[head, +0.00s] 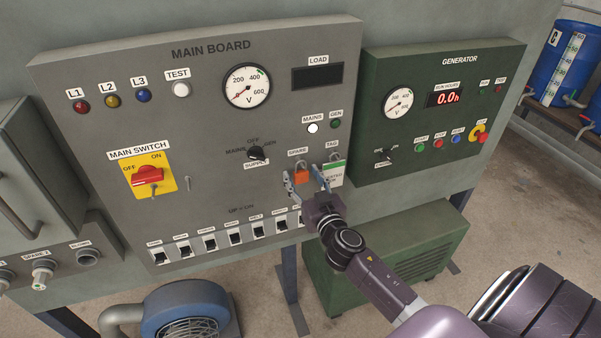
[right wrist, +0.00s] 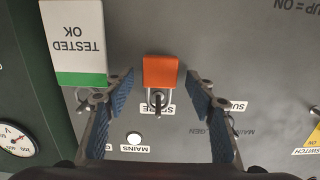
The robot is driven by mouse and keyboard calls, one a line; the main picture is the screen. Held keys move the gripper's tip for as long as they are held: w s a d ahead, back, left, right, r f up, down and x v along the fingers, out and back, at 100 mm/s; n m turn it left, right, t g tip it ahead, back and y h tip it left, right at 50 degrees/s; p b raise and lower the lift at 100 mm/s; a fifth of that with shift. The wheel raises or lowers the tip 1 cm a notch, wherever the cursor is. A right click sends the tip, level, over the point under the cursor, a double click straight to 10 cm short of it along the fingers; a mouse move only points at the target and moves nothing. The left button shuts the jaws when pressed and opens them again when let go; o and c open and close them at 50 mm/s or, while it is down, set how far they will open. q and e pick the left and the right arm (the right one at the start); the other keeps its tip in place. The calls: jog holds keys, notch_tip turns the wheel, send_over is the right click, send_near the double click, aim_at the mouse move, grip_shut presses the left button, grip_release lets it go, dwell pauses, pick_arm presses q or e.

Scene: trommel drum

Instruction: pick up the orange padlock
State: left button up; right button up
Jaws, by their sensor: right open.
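The orange padlock (head: 302,176) hangs by its shackle under the SPARE label on the grey main board (head: 90,110). In the right wrist view the padlock (right wrist: 160,72) shows upside down, its shackle on a hook. My right gripper (head: 309,181) is open in front of the board, one finger on each side of the padlock. In the right wrist view, the fingers of the right gripper (right wrist: 160,92) are wide apart, with a gap between each of them and the padlock. My left gripper is not in view.
A white and green TESTED OK tag (head: 333,174) hangs right beside the padlock, close to one finger. A row of breaker switches (head: 232,233) lies below. The red main switch (head: 148,175) is to the left, and the green generator panel (head: 440,60) to the right.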

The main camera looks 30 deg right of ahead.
jog(key=c, duration=1.3)
jog(key=shift+c, duration=0.2)
jog(key=shift+r, duration=0.75)
jog(key=f+b+v, duration=0.1)
jog(key=b+v, duration=0.5)
jog(key=v, duration=1.2)
jog(key=shift+d+r+p, duration=0.1)
jog(key=shift+r+p, duration=0.3)
jog(key=shift+p, duration=0.1)
jog(key=shift+s, duration=0.15)
